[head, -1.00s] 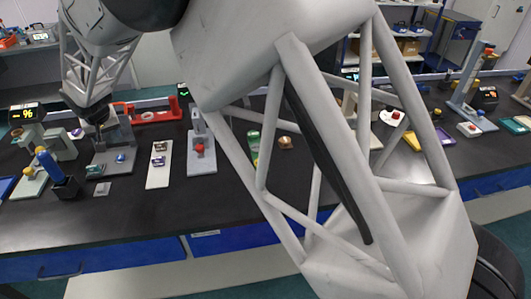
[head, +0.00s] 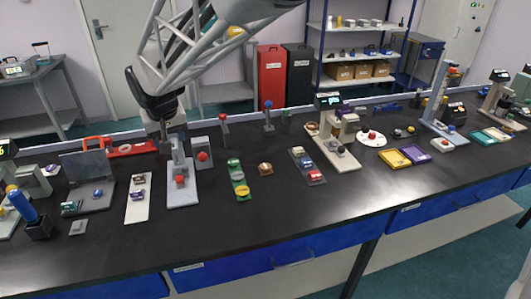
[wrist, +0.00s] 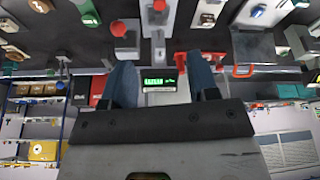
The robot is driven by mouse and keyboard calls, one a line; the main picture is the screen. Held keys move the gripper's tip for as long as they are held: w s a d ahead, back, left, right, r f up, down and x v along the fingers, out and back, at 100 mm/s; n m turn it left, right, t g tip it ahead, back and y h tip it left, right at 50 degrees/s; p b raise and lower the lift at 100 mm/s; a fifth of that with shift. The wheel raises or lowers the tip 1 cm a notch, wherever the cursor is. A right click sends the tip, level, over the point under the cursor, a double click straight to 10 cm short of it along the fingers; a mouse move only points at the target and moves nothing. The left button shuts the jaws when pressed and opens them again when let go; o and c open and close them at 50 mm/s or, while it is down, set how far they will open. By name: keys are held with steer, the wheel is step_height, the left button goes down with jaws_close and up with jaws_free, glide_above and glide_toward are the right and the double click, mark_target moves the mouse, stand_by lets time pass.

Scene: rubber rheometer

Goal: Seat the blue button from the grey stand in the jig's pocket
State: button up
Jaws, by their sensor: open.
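A blue button (head: 98,194) rests on a grey base plate (head: 100,204) with an upright grey back panel at the left. A second blue knob (head: 268,104) tops a thin grey post farther right; I cannot tell which is the task's blue button. The jig and its pocket cannot be made out with certainty. My gripper (head: 165,142) hangs over the rear of the bench, above and behind a grey press with a red knob (head: 180,181), clear of both blue pieces. In the wrist view (wrist: 161,68) its two fingers are apart with nothing between them.
A grey block with a red button (head: 203,156) stands right of the press. A white strip with small parts (head: 138,208) lies left of it. A green strip (head: 238,180) and a brown piece (head: 265,169) lie to the right. The bench front is mostly clear.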

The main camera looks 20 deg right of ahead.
steer(key=s+d+r+m, duration=0.2)
steer(key=s+d, duration=1.2)
steer(key=d, duration=0.1)
steer(key=s+d+f, duration=0.1)
steer(key=s+d, duration=0.3)
steer(key=s, duration=0.4)
steer(key=s+d+f+g, duration=0.1)
steer(key=s+d, duration=0.4)
steer(key=s, duration=0.4)
steer(key=shift+f+m+h, duration=0.4)
